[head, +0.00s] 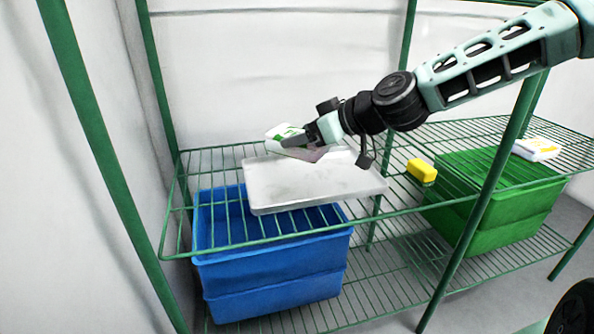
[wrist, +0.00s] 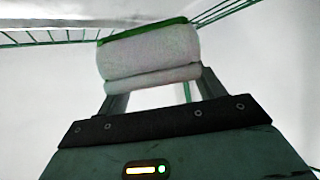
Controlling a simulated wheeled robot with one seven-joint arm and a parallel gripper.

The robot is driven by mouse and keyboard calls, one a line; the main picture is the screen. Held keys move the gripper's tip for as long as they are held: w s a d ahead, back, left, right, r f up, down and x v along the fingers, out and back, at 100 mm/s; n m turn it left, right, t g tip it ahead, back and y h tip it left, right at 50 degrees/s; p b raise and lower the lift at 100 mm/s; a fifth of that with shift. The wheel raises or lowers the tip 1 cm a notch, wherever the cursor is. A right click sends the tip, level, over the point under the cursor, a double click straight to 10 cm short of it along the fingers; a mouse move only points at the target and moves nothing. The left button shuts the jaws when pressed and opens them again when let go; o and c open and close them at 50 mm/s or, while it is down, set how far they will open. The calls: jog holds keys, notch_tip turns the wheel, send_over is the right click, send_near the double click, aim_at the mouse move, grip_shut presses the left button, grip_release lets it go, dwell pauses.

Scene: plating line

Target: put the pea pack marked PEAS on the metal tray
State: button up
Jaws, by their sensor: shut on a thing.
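My gripper (head: 308,140) is shut on a white pack with green markings (head: 285,135) and holds it above the far left part of the metal tray (head: 275,200). The pack's lettering is too small to read. In the wrist view the pack (wrist: 150,58) sits between the fingertips of my gripper (wrist: 155,90), pale with a green strip along its top edge. The tray lies flat on the upper wire shelf, and its bare grey surface shows below the pack. I cannot tell how large the gap between pack and tray is.
A yellow block (head: 422,171) and a white pack with yellow marking (head: 536,149) lie on the upper shelf to the right. A blue crate (head: 270,265) and a green crate (head: 510,215) stand on the lower shelf. Green shelf posts (head: 478,200) rise at front and back.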

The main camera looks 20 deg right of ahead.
jog(key=shift+f+b, duration=1.5)
jog(key=shift+f, duration=2)
jog(key=shift+f, duration=0.15)
jog(key=o, duration=1.2)
